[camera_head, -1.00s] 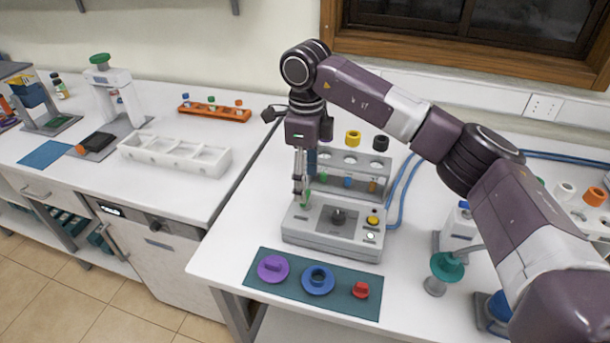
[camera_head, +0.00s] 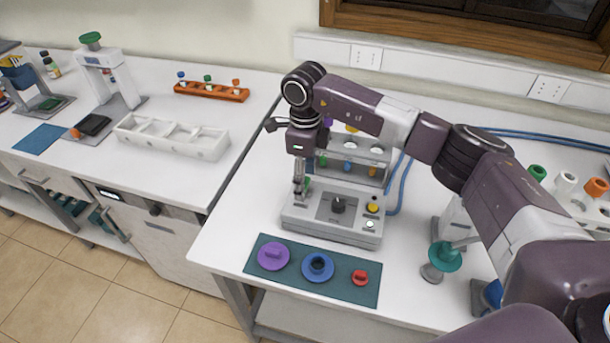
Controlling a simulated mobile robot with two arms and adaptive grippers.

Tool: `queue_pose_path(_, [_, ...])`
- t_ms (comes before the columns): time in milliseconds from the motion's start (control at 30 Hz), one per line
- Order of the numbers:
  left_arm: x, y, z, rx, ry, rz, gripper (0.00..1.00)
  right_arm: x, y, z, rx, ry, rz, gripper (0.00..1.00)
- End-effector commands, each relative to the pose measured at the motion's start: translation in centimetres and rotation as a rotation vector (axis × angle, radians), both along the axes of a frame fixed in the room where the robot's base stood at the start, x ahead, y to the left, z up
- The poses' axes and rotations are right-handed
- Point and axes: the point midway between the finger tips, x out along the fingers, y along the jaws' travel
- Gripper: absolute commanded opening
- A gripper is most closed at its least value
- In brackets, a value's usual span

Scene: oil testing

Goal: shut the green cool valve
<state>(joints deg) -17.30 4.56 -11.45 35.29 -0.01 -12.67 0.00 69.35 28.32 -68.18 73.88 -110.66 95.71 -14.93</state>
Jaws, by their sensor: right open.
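A small green part (camera_head: 308,184), which looks like the green cool valve, stands at the back left of the grey test device (camera_head: 331,230). My right gripper (camera_head: 300,191) points down just beside it, fingers open. The fingers hide part of it, and I cannot tell whether they touch it or how the valve is turned. The device also has a black knob (camera_head: 338,205) and a yellow button (camera_head: 373,207) on its top. My left gripper is not in view.
A rack with small coloured-cap bottles (camera_head: 368,150) stands behind the device. A teal mat (camera_head: 335,283) with purple, blue and red parts lies in front. A teal-topped fixture (camera_head: 445,257) stands to the right, under my right arm.

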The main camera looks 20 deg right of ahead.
Motion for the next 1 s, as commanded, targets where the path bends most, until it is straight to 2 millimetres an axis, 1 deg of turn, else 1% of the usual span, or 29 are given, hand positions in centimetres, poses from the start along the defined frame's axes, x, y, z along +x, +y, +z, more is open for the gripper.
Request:
queue_pose_path(33, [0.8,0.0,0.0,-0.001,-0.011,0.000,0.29,0.0,0.0,0.0,0.000,0.000,0.000,0.58])
queue_pose_path(100, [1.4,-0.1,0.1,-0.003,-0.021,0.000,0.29,0.0,0.0,0.0,0.000,0.000,0.000,0.58])
queue_pose_path(167, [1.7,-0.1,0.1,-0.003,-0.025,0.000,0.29,0.0,0.0,0.0,-0.001,-0.001,0.000,0.58])
queue_pose_path(533, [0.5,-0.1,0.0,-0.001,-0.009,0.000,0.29,0.0,0.0,0.0,-0.001,-0.001,0.000,0.17])
queue_pose_path(567, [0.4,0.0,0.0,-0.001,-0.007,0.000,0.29,0.0,0.0,0.0,-0.001,-0.001,0.000,0.16])
queue_pose_path(833, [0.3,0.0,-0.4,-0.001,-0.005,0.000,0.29,0.1,0.0,-0.1,0.000,-0.002,-0.032,0.16])
queue_pose_path(1000, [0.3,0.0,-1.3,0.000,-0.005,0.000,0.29,0.1,0.0,-0.1,-0.001,-0.004,-0.113,0.16])
